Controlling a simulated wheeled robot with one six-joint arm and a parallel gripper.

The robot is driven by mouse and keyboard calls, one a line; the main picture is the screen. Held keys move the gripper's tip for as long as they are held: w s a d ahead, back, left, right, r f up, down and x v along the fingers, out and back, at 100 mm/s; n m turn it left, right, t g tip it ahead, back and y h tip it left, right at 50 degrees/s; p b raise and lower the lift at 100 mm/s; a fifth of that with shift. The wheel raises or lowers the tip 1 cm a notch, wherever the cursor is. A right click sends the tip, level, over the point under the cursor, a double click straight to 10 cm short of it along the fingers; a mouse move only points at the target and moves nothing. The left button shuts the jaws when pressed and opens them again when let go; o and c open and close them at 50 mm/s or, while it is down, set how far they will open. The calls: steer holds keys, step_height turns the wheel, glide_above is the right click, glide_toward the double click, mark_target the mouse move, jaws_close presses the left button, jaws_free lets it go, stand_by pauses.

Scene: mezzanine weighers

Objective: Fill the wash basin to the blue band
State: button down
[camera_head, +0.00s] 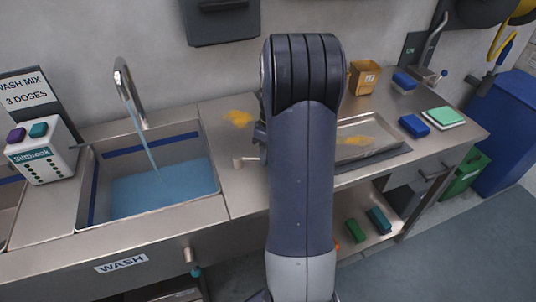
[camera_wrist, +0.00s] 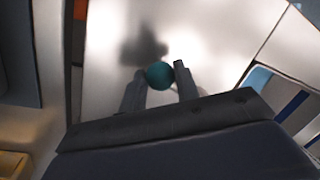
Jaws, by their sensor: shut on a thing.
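The steel wash basin (camera_head: 208,197), labelled WASH, stands at left in the head view. A thin stream runs from the curved tap (camera_head: 121,80) into blue water (camera_head: 150,190). A blue band (camera_head: 150,145) runs along the inner walls. The water surface lies below it, with bare steel between. In the wrist view my gripper (camera_wrist: 160,75) is shut on a round teal knob (camera_wrist: 159,75) above the steel counter. In the head view my arm mostly hides the gripper and the knob. A pale lever (camera_head: 240,162) reaches toward them. The basin's edge (camera_wrist: 259,78) shows at right in the wrist view.
A dispenser (camera_head: 42,152) and a sign reading WASH MIX 3 DOSES (camera_head: 27,90) stand left of the basin. Yellow spills mark the counter (camera_head: 238,118) and a shallow tray (camera_head: 375,158). Blue sponges (camera_head: 414,125) lie at right. A lever with a teal end (camera_head: 195,271) hangs below the basin.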

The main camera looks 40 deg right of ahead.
steer(key=shift+w, duration=0.1)
steer(key=c, duration=1.1)
jaws_free()
steer(key=shift+o, duration=0.2)
step_height(320, 180, up, 11)
steer(key=d, duration=0.2)
steer(key=shift+w+f, duration=0.2)
steer(key=shift+w, duration=0.15)
